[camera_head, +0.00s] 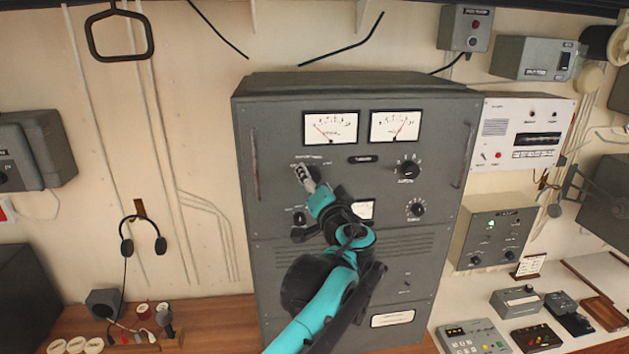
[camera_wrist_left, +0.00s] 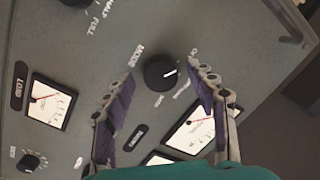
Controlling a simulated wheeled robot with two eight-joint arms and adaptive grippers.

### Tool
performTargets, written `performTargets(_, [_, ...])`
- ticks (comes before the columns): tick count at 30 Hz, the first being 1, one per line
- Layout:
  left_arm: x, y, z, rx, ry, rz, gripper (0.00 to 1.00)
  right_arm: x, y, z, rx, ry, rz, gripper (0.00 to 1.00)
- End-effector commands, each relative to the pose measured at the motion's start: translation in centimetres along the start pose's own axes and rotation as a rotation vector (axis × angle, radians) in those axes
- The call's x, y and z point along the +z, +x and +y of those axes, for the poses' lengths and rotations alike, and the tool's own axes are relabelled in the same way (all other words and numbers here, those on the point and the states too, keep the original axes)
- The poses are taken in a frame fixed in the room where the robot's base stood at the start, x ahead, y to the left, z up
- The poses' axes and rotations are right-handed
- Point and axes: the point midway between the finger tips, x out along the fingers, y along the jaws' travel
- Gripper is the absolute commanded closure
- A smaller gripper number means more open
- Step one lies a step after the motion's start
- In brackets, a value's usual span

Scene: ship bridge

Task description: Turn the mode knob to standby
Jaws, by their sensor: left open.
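The mode knob (camera_wrist_left: 162,73) is a round black knob on the grey cabinet's front panel, with a white pointer line. In the left wrist view the pointer points right and slightly up. My left gripper (camera_wrist_left: 163,76) is open, with one finger on each side of the knob. I cannot tell whether the fingers touch it. In the head view my left gripper (camera_head: 304,177) is at the panel's upper left and hides the knob. My right gripper is not in view.
The grey cabinet (camera_head: 262,130) carries two dial meters (camera_head: 330,127), other knobs such as one at the upper right (camera_head: 410,170), and side handles. A wooden counter (camera_head: 215,312) runs below. A headset (camera_head: 142,235) hangs on the left wall. Small control boxes (camera_head: 473,337) stand right.

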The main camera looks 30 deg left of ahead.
Motion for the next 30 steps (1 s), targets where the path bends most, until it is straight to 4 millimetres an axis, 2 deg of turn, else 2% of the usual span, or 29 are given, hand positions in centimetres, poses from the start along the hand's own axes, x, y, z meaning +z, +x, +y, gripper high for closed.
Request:
performTargets(3, [0.01, -0.02, 0.01, 0.0, 0.0, 0.0, 0.46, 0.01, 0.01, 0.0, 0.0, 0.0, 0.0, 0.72])
performTargets(7, [0.01, -0.02, 0.0, 0.0, 0.0, -0.001, 0.8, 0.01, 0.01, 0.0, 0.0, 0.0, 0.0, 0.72])
performTargets(9, [0.01, -0.03, 0.0, 0.0, 0.0, 0.0, 0.93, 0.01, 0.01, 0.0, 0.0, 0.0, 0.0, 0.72])
performTargets(20, [0.06, -0.04, 0.06, -0.003, 0.039, 0.003, 0.93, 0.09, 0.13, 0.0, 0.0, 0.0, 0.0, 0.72])
performTargets(30, [0.18, -0.03, 0.15, -0.021, 0.256, 0.02, 0.93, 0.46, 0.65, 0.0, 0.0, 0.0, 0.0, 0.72])
